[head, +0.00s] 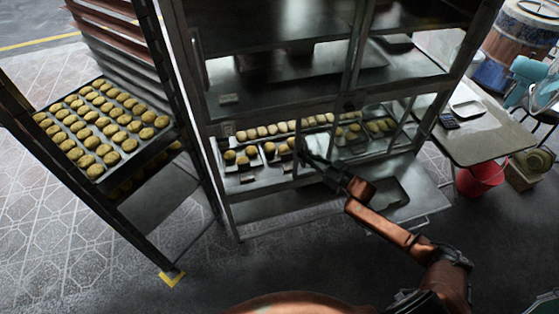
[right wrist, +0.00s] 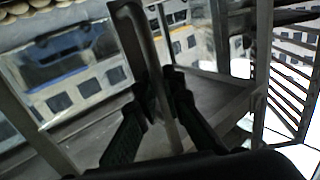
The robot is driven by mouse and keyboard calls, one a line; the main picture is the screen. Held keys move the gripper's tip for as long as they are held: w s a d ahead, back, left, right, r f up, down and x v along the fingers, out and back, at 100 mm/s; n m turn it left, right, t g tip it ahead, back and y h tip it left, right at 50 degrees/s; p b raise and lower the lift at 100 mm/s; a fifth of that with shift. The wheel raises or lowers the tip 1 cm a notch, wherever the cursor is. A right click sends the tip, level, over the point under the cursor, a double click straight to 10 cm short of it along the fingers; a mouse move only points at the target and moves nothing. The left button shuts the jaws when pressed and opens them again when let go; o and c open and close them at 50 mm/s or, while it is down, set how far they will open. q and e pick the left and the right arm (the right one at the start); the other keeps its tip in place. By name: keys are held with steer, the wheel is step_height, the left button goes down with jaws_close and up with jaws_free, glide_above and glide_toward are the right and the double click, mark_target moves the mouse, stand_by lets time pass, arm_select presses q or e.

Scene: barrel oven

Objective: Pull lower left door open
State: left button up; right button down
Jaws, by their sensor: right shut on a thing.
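The dark metal cabinet (head: 232,204) stands in the middle of the head view, with rows of baked goods (head: 270,150) showing in its lower section. The lower left door's slim upright handle (right wrist: 158,80) crosses the right wrist view as a grey bar with a bent top. My right gripper (head: 306,157) is at the middle of the lower section, where its arm reaches in from the lower right. Its two dark fingers (right wrist: 155,125) are shut on the bar, one on each side. I cannot tell whether the door is ajar. My left gripper is out of view.
A rack (head: 185,160) with a tray of several round buns (head: 100,125) stands close on the left. A table (head: 490,140) with a white tray stands at the right, with a red bucket (head: 480,177) below. The floor (head: 215,270) in front of the cabinet's left side is clear.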

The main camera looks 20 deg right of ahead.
mark_target(317, 144)
steer(key=d, duration=0.5)
steer(key=s+d+b, duration=0.1)
steer(key=d, duration=0.2)
steer(key=shift+d, duration=0.25)
steer(key=shift+s+d, duration=0.1)
steer(key=shift+d, duration=0.4)
steer(key=c, duration=2)
jaws_free()
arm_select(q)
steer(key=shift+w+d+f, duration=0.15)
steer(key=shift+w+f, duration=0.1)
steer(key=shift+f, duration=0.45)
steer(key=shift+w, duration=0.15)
arm_select(e)
steer(key=v, duration=1.2)
